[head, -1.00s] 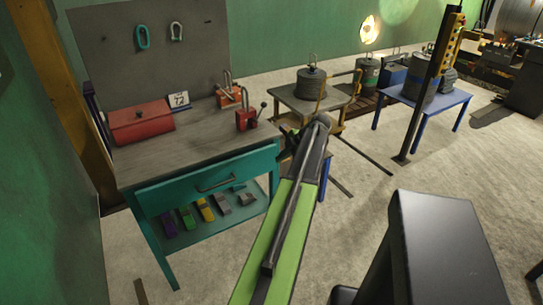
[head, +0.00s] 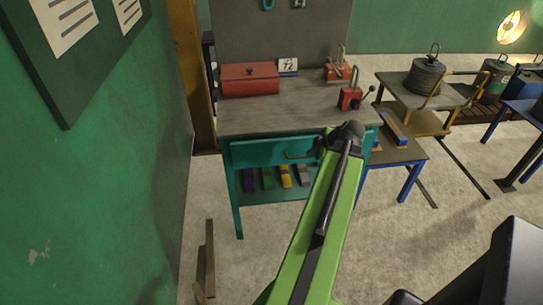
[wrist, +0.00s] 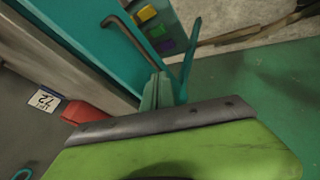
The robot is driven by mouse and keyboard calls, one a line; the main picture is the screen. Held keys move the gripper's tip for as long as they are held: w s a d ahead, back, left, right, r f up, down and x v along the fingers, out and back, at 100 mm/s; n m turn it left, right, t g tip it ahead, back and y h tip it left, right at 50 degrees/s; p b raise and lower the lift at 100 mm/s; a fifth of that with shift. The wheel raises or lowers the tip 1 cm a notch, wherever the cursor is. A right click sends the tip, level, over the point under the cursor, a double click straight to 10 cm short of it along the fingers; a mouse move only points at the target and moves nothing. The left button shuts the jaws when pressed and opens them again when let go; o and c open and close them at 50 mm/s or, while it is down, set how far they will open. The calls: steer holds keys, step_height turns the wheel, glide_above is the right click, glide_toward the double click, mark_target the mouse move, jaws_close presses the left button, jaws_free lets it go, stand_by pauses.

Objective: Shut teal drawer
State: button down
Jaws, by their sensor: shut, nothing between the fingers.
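The teal drawer (head: 262,153) is under the grey top of a workbench (head: 235,122) in the head view, with a dark bar handle (head: 300,155) on its front. I cannot tell how far the drawer stands out. My green arm crosses in front of its right end and hides my gripper there. In the wrist view, the drawer front (wrist: 85,28) and its handle (wrist: 125,38) are at the upper left. My gripper (wrist: 158,88) shows its fingers together and empty, near the drawer front. I cannot tell whether they touch it.
A red toolbox (head: 250,80), a number card and red clamps (head: 350,98) are on the bench. Several coloured blocks lie on the shelf below the drawer. A green wall (head: 100,170) is close on the left. A low blue-legged table (head: 408,152) stands right of the bench.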

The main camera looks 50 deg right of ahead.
mark_target(271, 156)
steer(key=w+a+n+y, duration=0.1)
steer(key=w+a+n, duration=0.1)
steer(key=w+a, duration=0.55)
steer(key=w+d+f+b, duration=0.1)
steer(key=w+f+b, duration=0.1)
steer(key=w, duration=0.1)
steer(key=w+d+f+b, duration=0.1)
steer(key=w+f+b, duration=0.1)
steer(key=f+b, duration=0.1)
steer(key=w+d+f+b, duration=0.1)
steer(key=w+f+b, duration=0.2)
steer(key=shift+w+d, duration=0.5)
steer(key=shift+w, duration=0.05)
